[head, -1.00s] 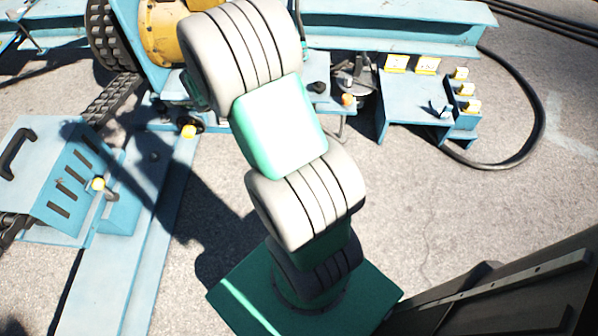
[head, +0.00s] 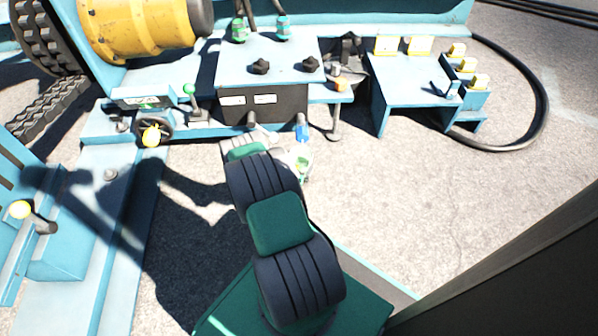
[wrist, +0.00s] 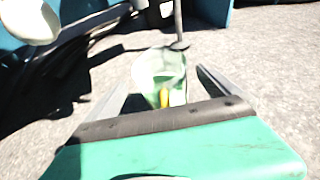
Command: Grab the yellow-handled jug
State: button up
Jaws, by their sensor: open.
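The jug (wrist: 151,70) is a pale green, see-through container with a yellow handle (wrist: 164,98) facing me in the wrist view. It stands on the grey ground just ahead of my gripper (wrist: 162,82). My gripper is open, with one metal finger to the left of the jug and one to the right in the picture. I cannot tell how deep the jug sits between the fingers. In the head view, a small pale green and white shape (head: 303,166) shows at the end of my arm; I cannot tell jug from gripper there.
A blue console (head: 268,62) with black knobs stands just behind. A black hose (head: 540,100) curves at the right. Open ground (head: 410,200) lies front right.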

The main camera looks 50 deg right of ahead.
aim_at(304, 151)
jog(key=b+x, duration=0.2)
jog(key=x, duration=0.2)
jog(key=shift+w+d, duration=0.15)
jog(key=shift+d, duration=0.15)
jog(key=shift+r, duration=0.15)
jog(key=c, duration=2)
